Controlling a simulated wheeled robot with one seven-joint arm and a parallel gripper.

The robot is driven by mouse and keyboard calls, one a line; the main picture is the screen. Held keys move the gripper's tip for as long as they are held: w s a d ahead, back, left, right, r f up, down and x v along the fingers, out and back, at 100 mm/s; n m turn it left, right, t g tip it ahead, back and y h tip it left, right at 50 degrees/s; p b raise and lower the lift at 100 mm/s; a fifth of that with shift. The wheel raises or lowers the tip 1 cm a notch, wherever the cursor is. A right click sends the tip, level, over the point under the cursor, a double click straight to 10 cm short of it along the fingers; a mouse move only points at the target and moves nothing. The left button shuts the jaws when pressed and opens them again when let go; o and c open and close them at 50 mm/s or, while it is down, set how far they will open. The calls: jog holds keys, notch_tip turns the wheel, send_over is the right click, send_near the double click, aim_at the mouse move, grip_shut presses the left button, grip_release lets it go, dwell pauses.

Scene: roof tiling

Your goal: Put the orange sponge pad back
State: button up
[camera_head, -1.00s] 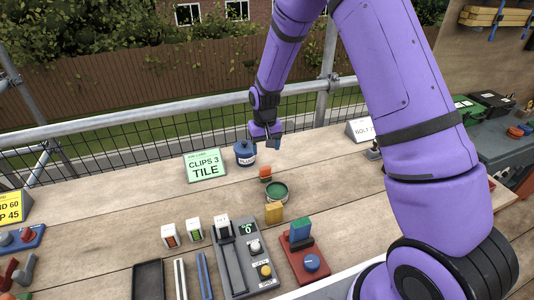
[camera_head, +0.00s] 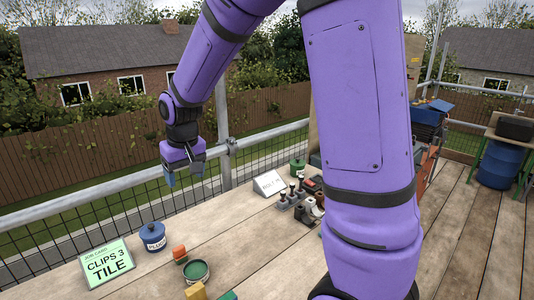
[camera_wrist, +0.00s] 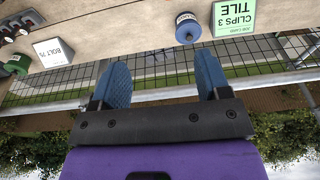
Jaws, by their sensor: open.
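A small orange block (camera_head: 179,251), which looks like the orange sponge pad, sits at the near left of the bench in the head view. Something green shows at its lower edge; I cannot tell if it is a holder. A round green tin (camera_head: 196,271) stands just in front of it. My gripper (camera_head: 184,172) is open and empty. It hangs above and beyond the block, near the mesh railing. In the wrist view the two blue fingers (camera_wrist: 163,72) are wide apart with only mesh and grass between them. The orange block is not visible there.
A blue lidded pot (camera_head: 153,238) and a green "CLIPS 3 TILE" card (camera_head: 107,264) stand at the left. A "BOLT" card (camera_head: 268,183) and dark tools (camera_head: 300,197) stand farther right. A metal rail (camera_head: 255,141) runs behind the bench. Bare planks lie between.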

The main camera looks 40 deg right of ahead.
jog(key=s+d+r+t, duration=0.1)
jog(key=s+r, duration=0.5)
jog(key=s, duration=0.7)
jog(key=s+d+r+t, duration=0.2)
jog(key=s+r, duration=0.5)
jog(key=s, duration=0.6)
jog(key=shift+s+d+r, duration=0.15)
jog(key=shift+s+d, duration=0.1)
jog(key=shift+d, duration=0.1)
